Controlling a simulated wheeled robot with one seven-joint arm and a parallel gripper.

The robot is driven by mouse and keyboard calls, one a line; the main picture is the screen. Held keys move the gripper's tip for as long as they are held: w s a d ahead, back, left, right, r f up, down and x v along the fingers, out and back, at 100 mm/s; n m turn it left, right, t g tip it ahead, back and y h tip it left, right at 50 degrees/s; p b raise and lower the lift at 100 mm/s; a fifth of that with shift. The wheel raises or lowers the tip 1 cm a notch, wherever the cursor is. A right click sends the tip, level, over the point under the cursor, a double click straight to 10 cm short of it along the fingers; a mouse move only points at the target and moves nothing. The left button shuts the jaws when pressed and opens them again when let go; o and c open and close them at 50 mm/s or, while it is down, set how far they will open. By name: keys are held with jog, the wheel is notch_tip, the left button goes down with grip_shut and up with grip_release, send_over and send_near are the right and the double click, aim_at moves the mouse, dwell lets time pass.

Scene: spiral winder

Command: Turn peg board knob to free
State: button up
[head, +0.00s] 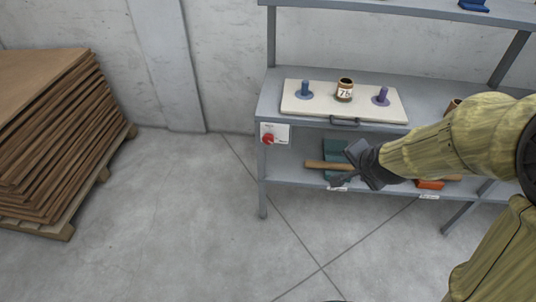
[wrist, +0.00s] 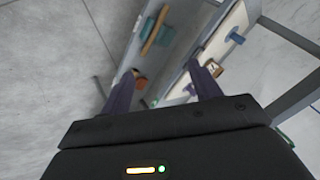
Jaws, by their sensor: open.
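A red knob (head: 267,139) sits on a small white plate (head: 282,134) at the front left corner of the shelf rack. Above it, the cream peg board (head: 318,109) lies on the middle shelf with a blue peg (head: 304,91), a labelled jar (head: 345,90) and a purple peg (head: 381,97). My gripper (head: 345,165) is in front of the lower shelf, right of the knob and apart from it. In the wrist view its two dark fingers (wrist: 165,80) are spread with nothing between them. I cannot make out the knob in the wrist view.
A wooden-handled tool (head: 322,165), a green item (head: 335,149) and an orange item (head: 430,184) lie on the lower shelf. A dark handle (head: 345,121) juts from the board's front. Stacked brown sheets (head: 60,130) stand at left. The floor between is clear.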

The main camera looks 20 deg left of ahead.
aim_at(268, 140)
jog(key=w+a+f+m+t+b, duration=0.2)
jog(key=a+f+m+t+b, duration=0.1)
jog(key=a+f+m+b, duration=0.5)
jog(key=w+a+f+m+t+y+b, duration=0.1)
jog(key=w+a+f+m+t+b, duration=0.2)
jog(key=a+f+m+b, duration=0.6)
jog(key=w+a+f+m+t+b, duration=0.2)
jog(key=a+f+m+b, duration=0.6)
jog(key=b, duration=1)
jog(key=a+t, duration=0.2)
jog(key=a, duration=0.1)
jog(key=shift+w+a+f+m+y, duration=0.3)
jog(key=b+x, duration=0.3)
jog(key=x, duration=1.1)
jog(key=shift+a+f, duration=0.1)
jog(key=shift+f, duration=0.05)
jog(key=shift+w+a, duration=0.2)
jog(key=shift+w, duration=0.1)
jog(key=shift+b+x, duration=0.3)
jog(key=shift+x, duration=1.05)
